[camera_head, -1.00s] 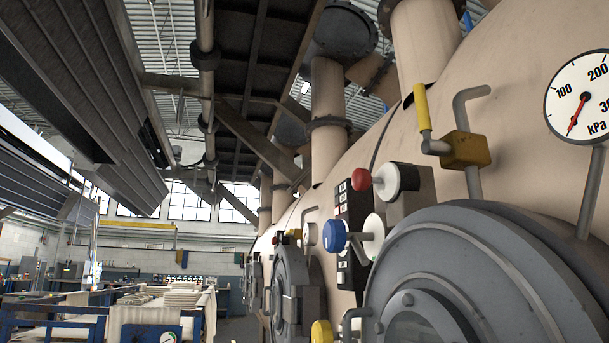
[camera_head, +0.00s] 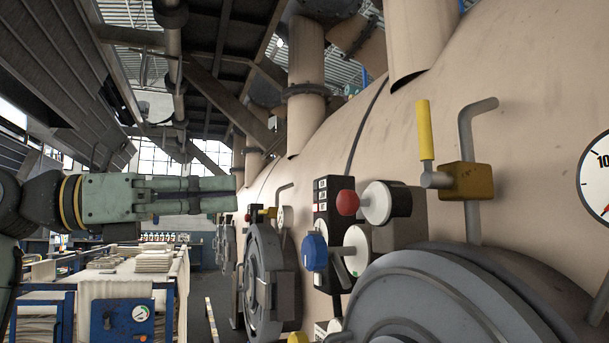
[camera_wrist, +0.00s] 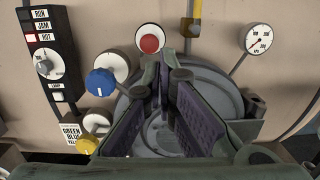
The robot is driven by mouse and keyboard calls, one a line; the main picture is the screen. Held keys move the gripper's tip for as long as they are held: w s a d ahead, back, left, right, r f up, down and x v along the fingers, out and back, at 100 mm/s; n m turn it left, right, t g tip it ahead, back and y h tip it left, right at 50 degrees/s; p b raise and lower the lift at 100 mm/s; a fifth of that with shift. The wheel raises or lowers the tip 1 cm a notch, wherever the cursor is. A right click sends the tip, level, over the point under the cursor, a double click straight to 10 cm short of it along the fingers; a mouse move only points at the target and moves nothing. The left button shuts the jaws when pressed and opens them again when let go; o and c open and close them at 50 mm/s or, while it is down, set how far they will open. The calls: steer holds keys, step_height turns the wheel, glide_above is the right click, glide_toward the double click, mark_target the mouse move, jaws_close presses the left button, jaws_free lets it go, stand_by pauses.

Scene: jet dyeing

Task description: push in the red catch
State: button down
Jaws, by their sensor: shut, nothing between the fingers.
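The red catch (camera_head: 347,202) is a round red knob standing out from a pale disc on a grey housing on the tank's side. In the wrist view the red catch (camera_wrist: 149,43) shows face-on against its white disc, just beyond and slightly left of my fingertips. My gripper (camera_head: 236,194) reaches in from the left in the head view, level with the catch and apart from it. In the wrist view my gripper (camera_wrist: 167,78) is shut, with nothing held. Nothing hides the catch.
A blue knob (camera_head: 314,252) sits just below the catch, beside a panel of labels (camera_head: 322,200). A yellow-handled valve (camera_head: 425,130) and a large round grey door (camera_head: 440,310) lie to the right. A gauge (camera_wrist: 257,39) is at the upper right in the wrist view.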

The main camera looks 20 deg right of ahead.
steer(key=w+d+y, duration=0.1)
steer(key=p, duration=0.3)
glide_toward(341, 202)
steer(key=shift+t, duration=0.3)
steer(key=d, duration=0.5)
steer(key=shift+d+r, duration=0.2)
steer(key=shift+d+f+p, duration=0.1)
steer(key=shift+d+p, duration=0.3)
steer(key=shift+d, duration=0.4)
